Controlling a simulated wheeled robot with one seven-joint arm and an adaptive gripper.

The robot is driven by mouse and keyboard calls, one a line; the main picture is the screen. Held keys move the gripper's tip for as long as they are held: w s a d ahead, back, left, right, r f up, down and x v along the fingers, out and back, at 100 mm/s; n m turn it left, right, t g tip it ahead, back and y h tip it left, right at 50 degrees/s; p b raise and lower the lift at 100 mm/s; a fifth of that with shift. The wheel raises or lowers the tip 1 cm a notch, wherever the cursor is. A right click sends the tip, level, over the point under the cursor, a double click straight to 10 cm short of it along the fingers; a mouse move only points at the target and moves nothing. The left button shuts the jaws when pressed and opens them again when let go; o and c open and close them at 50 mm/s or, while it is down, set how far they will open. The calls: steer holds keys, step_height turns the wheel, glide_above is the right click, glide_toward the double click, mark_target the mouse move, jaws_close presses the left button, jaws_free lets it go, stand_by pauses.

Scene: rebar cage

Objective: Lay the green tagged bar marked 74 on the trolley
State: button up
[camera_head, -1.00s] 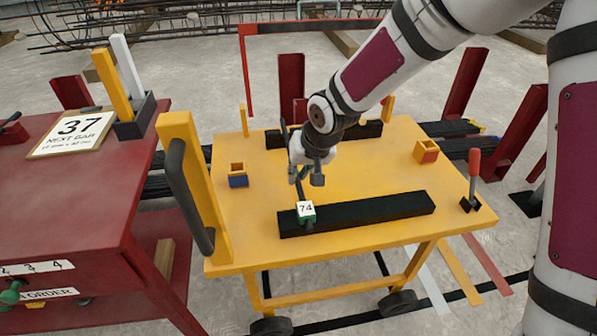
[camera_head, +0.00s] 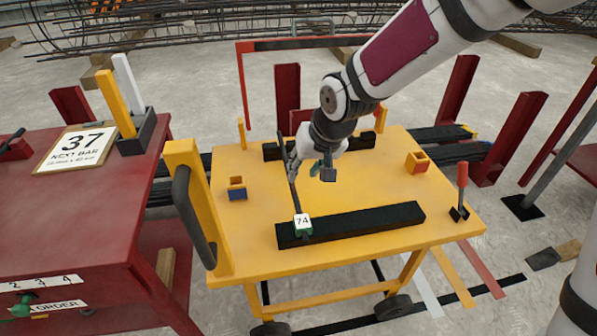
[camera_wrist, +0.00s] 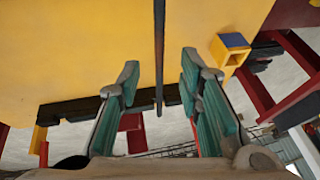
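The dark bar (camera_head: 293,190) with the green and white tag marked 74 (camera_head: 303,224) lies on the yellow trolley (camera_head: 370,185). It runs across the near black support (camera_head: 370,221) towards the far black support (camera_head: 367,141). My gripper (camera_head: 310,169) is above the trolley top, close to the bar. In the wrist view its two teal fingers (camera_wrist: 158,88) stand wide apart. The bar (camera_wrist: 159,45) shows between them, with a gap on each side, and neither finger touches it there. The tag is outside the wrist view.
A red table (camera_head: 60,220) with a sign reading 37, NEXT BAR (camera_head: 77,148) stands left. The trolley has an upright handle (camera_head: 195,215), small yellow boxes (camera_head: 237,188) and a red-handled lever (camera_head: 461,190). Red posts (camera_head: 510,135) stand behind right.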

steer(key=p+v, duration=0.1)
steer(key=v, duration=0.2)
steer(key=shift+r, duration=0.15)
steer(key=shift+d, duration=0.1)
steer(key=s+d+r+m+g+h, duration=0.1)
steer(key=s+d+r+h, duration=0.1)
steer(key=s+d+r, duration=0.45)
steer(key=s+d+r+h, duration=0.2)
steer(key=s+d+r, duration=0.1)
steer(key=s+d, duration=0.65)
steer(key=s+d+r+m+g, duration=0.1)
steer(key=s+d, duration=0.1)
steer(key=s, duration=0.7)
steer(key=s+d+r+m+g, duration=0.1)
steer(key=s+d, duration=0.2)
steer(key=s, duration=0.6)
steer(key=shift+s+y, duration=0.15)
steer(key=shift+y, duration=0.25)
steer(key=shift+d+r, duration=0.15)
